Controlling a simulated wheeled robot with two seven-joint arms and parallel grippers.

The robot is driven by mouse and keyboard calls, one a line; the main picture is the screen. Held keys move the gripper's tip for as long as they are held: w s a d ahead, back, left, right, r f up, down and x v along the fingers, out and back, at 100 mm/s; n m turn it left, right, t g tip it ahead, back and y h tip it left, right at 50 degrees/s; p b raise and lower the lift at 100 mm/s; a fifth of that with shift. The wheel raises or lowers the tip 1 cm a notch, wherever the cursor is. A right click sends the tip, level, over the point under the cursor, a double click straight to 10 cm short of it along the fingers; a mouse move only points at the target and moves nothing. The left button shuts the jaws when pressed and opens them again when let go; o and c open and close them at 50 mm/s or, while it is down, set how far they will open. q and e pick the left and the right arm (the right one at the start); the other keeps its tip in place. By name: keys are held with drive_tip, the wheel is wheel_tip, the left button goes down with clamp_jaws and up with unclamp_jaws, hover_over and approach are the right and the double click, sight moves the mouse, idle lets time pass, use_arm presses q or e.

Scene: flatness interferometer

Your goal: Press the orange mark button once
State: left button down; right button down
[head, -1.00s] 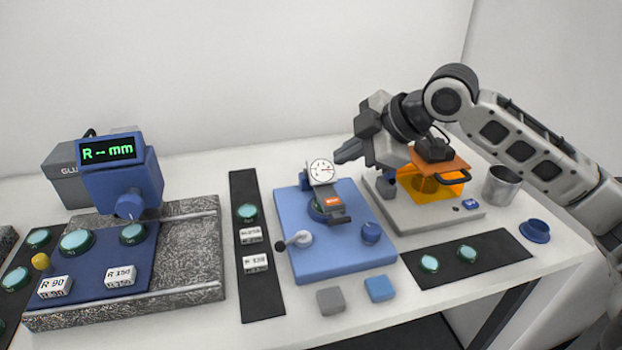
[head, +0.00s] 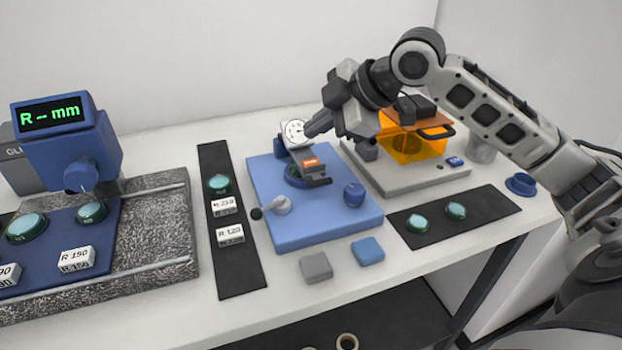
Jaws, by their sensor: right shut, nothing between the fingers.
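The orange mark button (head: 310,163) is a small orange patch on a grey block below a white round dial gauge (head: 296,132). Both are on the blue fixture plate (head: 345,215) in the middle of the table. My right gripper (head: 311,130) comes in from the right, shut and empty. Its tips show beside the dial's right edge and above the orange button in the picture. I cannot tell whether the tips touch the dial. My left gripper is not in view.
The blue plate has a black-knobbed lever (head: 272,207) and a blue knob (head: 354,194). An orange-shielded unit (head: 410,148) and a metal cup (head: 481,149) stand behind my arm. A blue display unit (head: 52,112) is at left. Grey (head: 316,266) and blue (head: 368,250) pads lie in front.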

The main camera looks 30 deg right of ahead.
sight(317, 163)
use_arm(q)
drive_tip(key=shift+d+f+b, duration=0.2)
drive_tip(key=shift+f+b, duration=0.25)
drive_tip(key=shift+b, duration=0.2)
use_arm(e)
drive_tip(key=shift+f, duration=1.75)
drive_tip(key=shift+f, duration=0.1)
drive_tip(key=shift+f, duration=0.3)
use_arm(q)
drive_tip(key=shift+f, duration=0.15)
use_arm(e)
drive_tip(key=shift+f, duration=0.5)
idle(0.6)
